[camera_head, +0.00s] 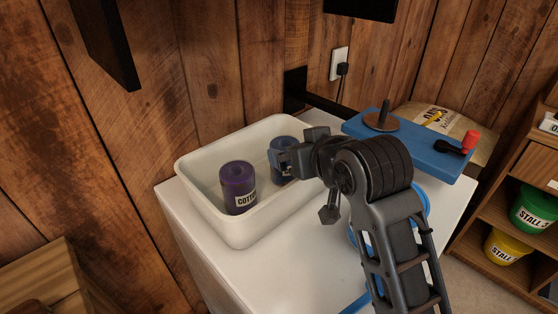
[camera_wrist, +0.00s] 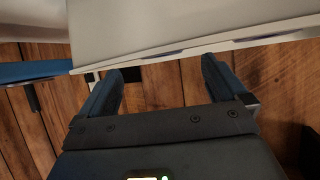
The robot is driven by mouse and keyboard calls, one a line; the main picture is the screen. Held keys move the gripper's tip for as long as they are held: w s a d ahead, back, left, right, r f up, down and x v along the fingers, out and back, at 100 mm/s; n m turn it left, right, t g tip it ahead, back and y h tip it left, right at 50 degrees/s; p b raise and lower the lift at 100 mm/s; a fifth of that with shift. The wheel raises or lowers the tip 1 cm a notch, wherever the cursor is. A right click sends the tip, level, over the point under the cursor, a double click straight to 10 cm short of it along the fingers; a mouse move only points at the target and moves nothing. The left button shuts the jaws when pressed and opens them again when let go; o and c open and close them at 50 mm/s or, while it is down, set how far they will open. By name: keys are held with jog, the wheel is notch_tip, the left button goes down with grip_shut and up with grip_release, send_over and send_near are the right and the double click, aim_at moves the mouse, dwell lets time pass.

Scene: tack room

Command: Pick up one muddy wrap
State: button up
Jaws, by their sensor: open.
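A purple wrap roll (camera_head: 238,190) with a pale label stands upright in the left part of a white open bin (camera_head: 262,232). A blue wrap roll (camera_head: 283,150) stands to its right in the same bin, partly hidden by my gripper. I cannot tell mud on either roll. My gripper (camera_head: 300,146) is open at the bin's right side, beside or above the blue roll. In the wrist view my gripper's two fingers (camera_wrist: 162,82) are apart with no roll visible between them. A white surface with thin purple strips along its edge fills the top there.
The bin stands on a white cabinet top (camera_head: 290,268). A blue board (camera_head: 408,146) with a spindle and red-handled crank lies at the back right, a sack (camera_head: 455,130) behind it. A blue round rim (camera_head: 425,205) is partly behind my arm. Shelves with buckets (camera_head: 533,207) stand right.

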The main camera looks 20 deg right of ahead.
aim_at(283, 144)
jog(key=shift+r+x, duration=0.1)
jog(key=shift+x, duration=2)
jog(key=shift+r+x, duration=0.15)
jog(key=shift+x, duration=1.95)
jog(key=shift+w, duration=0.1)
jog(key=c, duration=1.1)
jog(key=shift+r, duration=0.1)
